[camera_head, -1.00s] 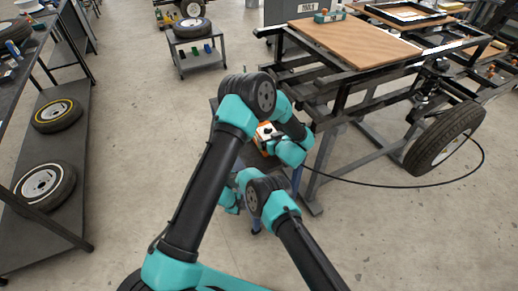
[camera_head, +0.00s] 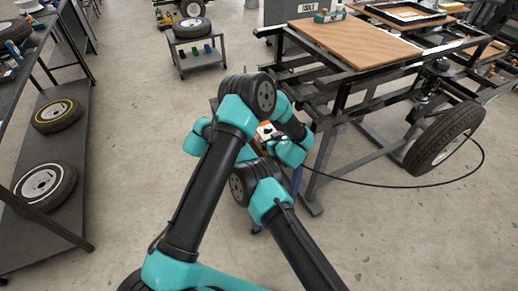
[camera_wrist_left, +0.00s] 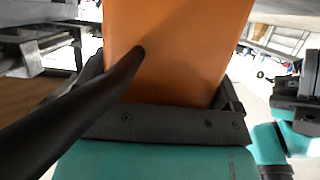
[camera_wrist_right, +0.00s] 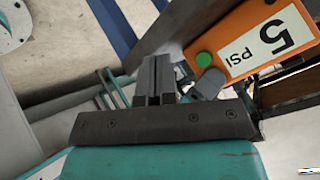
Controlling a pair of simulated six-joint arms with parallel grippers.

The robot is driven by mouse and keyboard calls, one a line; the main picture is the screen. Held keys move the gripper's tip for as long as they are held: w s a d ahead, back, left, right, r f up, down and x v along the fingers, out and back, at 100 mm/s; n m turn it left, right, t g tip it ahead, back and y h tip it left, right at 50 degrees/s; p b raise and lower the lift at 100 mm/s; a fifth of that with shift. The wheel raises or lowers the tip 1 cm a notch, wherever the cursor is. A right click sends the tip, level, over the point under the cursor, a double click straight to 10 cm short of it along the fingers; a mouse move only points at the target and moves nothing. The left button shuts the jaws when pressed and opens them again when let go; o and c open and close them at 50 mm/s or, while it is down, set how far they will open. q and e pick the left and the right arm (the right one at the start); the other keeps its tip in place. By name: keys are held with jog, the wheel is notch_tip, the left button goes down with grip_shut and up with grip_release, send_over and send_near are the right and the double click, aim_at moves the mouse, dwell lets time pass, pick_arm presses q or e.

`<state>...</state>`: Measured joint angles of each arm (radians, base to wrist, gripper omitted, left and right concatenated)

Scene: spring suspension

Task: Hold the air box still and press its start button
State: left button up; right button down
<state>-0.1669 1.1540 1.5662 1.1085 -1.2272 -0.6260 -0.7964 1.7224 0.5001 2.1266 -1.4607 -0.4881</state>
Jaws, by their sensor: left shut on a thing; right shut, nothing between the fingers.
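The air box (camera_head: 265,131) is a small orange box with a pale label, beyond the crossed arms in the head view. In the left wrist view the orange box (camera_wrist_left: 180,50) fills the space ahead of my left gripper (camera_head: 277,140), which is shut on it. In the right wrist view the box (camera_wrist_right: 238,68) shows a "5 PSI" label and a round green start button (camera_wrist_right: 205,60). My right gripper (camera_wrist_right: 156,78) is shut and empty, left of the button and apart from it in the picture. In the head view its fingers are hidden by my left arm.
A black hose (camera_head: 400,186) runs from near the box to the wheel (camera_head: 445,138) on the trailer frame (camera_head: 340,100). The hose crosses close before my left wrist camera (camera_wrist_left: 80,105). A grey fitting (camera_wrist_right: 208,84) sits beside the button. Open floor lies to the left.

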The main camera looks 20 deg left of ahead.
jog(key=shift+w+d, duration=0.1)
jog(key=shift+w, duration=0.05)
jog(key=shift+w+d, duration=3)
jog(key=shift+d, duration=0.05)
jog(key=shift+w+d, duration=0.1)
jog(key=shift+w+d, duration=0.15)
jog(key=shift+w, duration=0.05)
jog(key=shift+w+d, duration=0.4)
jog(key=shift+d, duration=0.05)
dwell(1.4)
jog(key=shift+s+a, duration=0.7)
jog(key=shift+s+a, duration=0.1)
